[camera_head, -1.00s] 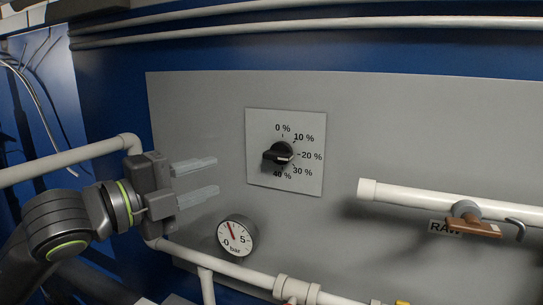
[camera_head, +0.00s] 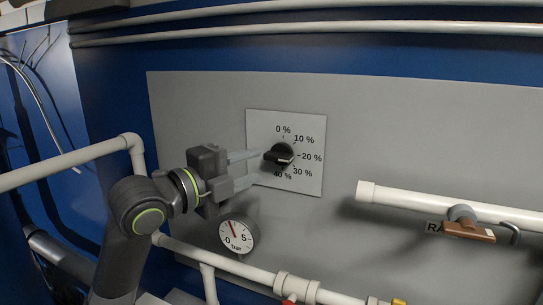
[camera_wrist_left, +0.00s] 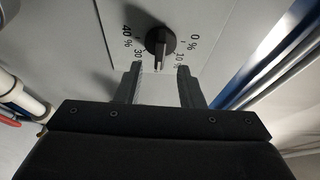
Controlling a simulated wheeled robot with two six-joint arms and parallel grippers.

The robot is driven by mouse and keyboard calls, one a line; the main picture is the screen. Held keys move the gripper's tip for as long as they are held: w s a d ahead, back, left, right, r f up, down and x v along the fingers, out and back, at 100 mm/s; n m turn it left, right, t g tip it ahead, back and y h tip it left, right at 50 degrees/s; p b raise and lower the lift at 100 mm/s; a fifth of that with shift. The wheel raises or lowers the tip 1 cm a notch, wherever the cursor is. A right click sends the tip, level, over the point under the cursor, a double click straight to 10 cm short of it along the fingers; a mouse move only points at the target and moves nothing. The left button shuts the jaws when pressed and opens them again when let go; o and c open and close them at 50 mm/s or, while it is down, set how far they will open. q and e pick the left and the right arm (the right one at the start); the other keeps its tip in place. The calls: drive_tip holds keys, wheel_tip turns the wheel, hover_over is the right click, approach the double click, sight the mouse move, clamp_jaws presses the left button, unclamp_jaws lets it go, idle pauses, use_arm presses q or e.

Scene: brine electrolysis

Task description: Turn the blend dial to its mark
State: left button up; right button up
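The blend dial (camera_head: 279,155) is a black knob on a light square plate (camera_head: 305,183) marked from 0 % to 40 %. In the head view its white pointer line lies toward the right, near the 20 % mark. My left gripper (camera_head: 254,168) is open, its two fingers reaching from the left toward the dial, one higher and one lower. In the left wrist view the dial (camera_wrist_left: 160,41) sits beyond and between the open fingertips (camera_wrist_left: 159,68), with nothing held. The right gripper is in neither view.
A round pressure gauge (camera_head: 238,236) sits below my left gripper. White pipes (camera_head: 447,203) run along the right and below the grey panel (camera_head: 400,130). A brown valve handle (camera_head: 468,232) is at the right. The panel above the dial is clear.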

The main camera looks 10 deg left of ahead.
sight(273, 160)
use_arm(q)
drive_tip(key=p+x, duration=0.1)
drive_tip(key=x, duration=0.3)
drive_tip(key=shift+w+d+r, duration=0.1)
drive_tip(key=shift+w+d, duration=0.05)
drive_tip(key=shift+w, duration=0.1)
drive_tip(key=shift+p+x, duration=0.3)
drive_tip(key=shift+x, duration=0.45)
drive_tip(key=shift+c, duration=0.7)
clamp_jaws()
